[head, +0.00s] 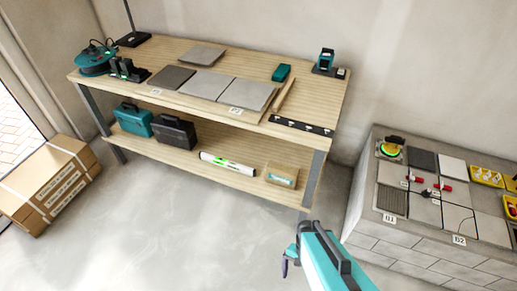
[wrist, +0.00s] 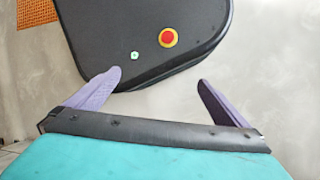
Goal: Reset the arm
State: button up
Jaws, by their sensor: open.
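My gripper (wrist: 158,92) shows in the wrist view with its two purple fingers spread wide apart and nothing between them. Below it in that view is a dark rounded platform with a red button on a yellow ring, which looks like my own base. In the head view my teal arm reaches in from the bottom edge, and the end of it (head: 292,262) hangs over the floor in front of the workbench (head: 235,50). The fingers are mostly hidden there.
A tiled block (head: 400,257) with tiles, red clips and yellow boxes stands at the right. The bench carries tiles (head: 208,83) and tools, with teal and black cases on its shelf. Cardboard boxes (head: 45,185) stand at the left. The middle floor (head: 180,235) is clear.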

jog(key=shift+s+d+r+n, duration=0.1)
jog(key=shift+s+r+n, duration=0.1)
jog(key=shift+n, duration=0.95)
jog(key=shift+s+d+r+n, duration=0.1)
jog(key=shift+s+n, duration=0.1)
jog(key=shift+n, duration=1)
jog(key=shift+s+d+r+n, duration=0.1)
jog(key=shift+s+r+n, duration=0.1)
jog(key=shift+n, duration=0.95)
jog(key=shift+c, duration=0.4)
